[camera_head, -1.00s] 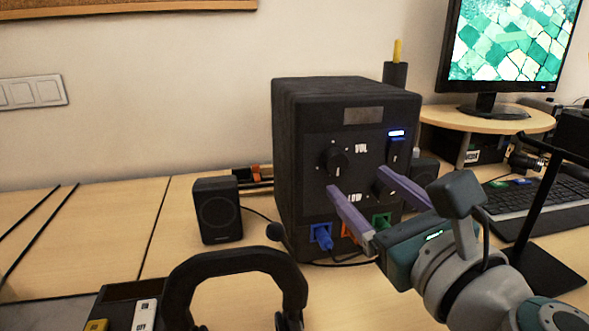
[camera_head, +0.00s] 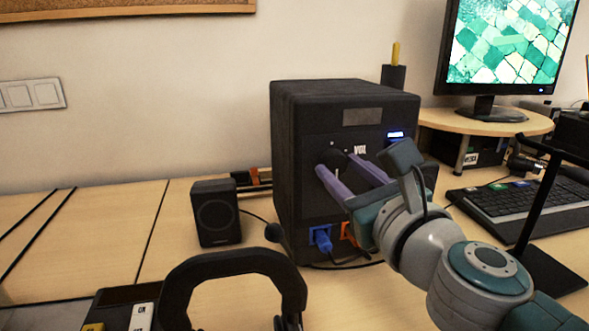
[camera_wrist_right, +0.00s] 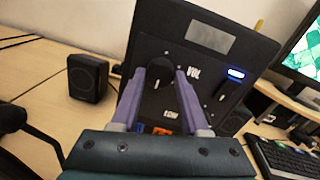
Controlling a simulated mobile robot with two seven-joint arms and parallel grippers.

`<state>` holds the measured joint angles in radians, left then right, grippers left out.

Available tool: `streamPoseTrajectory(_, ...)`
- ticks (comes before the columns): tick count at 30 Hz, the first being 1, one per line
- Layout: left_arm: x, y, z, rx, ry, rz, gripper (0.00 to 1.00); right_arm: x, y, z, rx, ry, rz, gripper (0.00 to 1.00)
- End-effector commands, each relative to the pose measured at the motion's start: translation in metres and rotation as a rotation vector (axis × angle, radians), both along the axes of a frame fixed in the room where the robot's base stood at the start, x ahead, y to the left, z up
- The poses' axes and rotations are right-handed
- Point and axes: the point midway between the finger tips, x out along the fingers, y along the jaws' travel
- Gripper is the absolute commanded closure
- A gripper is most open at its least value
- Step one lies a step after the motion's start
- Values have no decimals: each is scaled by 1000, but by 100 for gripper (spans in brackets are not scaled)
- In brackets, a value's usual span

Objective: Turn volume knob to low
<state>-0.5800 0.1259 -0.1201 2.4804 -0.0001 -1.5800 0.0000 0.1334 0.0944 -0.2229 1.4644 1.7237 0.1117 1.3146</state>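The black speaker box (camera_head: 300,130) stands on the desk, its front panel facing me. The round black volume knob (camera_head: 334,158), beside the "VOL" label, is partly hidden by my fingers in the head view. It also shows in the right wrist view (camera_wrist_right: 161,72), roughly between my fingertips. My right gripper (camera_head: 336,164) is open, its two purple fingers pointing at the panel on either side of the knob; in the wrist view the fingertips (camera_wrist_right: 170,68) stand apart. I cannot tell whether they touch the knob. My left gripper is not in view.
A small black speaker (camera_head: 216,212) stands left of the box. Blue and orange plugs (camera_head: 322,239) sit low on the panel. A lit blue switch (camera_head: 396,136) is at its upper right. A black arched object (camera_head: 236,262) is in front. A monitor and keyboard (camera_head: 527,205) are right.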

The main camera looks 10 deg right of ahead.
Motion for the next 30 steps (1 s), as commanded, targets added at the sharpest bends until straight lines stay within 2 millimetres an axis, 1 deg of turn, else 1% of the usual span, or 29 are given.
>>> streamPoseTrajectory(1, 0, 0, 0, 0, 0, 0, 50, 0, 0, 0, 0, 0, 0, 62)
streamPoseTrajectory(2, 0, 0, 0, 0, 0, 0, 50, 0, 0, 0, 0, 0, 0, 65)
streamPoseTrajectory(11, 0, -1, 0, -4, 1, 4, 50, 0, 0, 0, 0, 0, 0, 99)
streamPoseTrajectory(22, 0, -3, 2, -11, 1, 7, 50, 0, 0, 0, -23, 0, 1, 100)
streamPoseTrajectory(26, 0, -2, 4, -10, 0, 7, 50, 0, 0, 1, -72, -1, 1, 100)
streamPoseTrajectory(30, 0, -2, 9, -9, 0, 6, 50, 0, 0, 1, -161, -4, 0, 100)
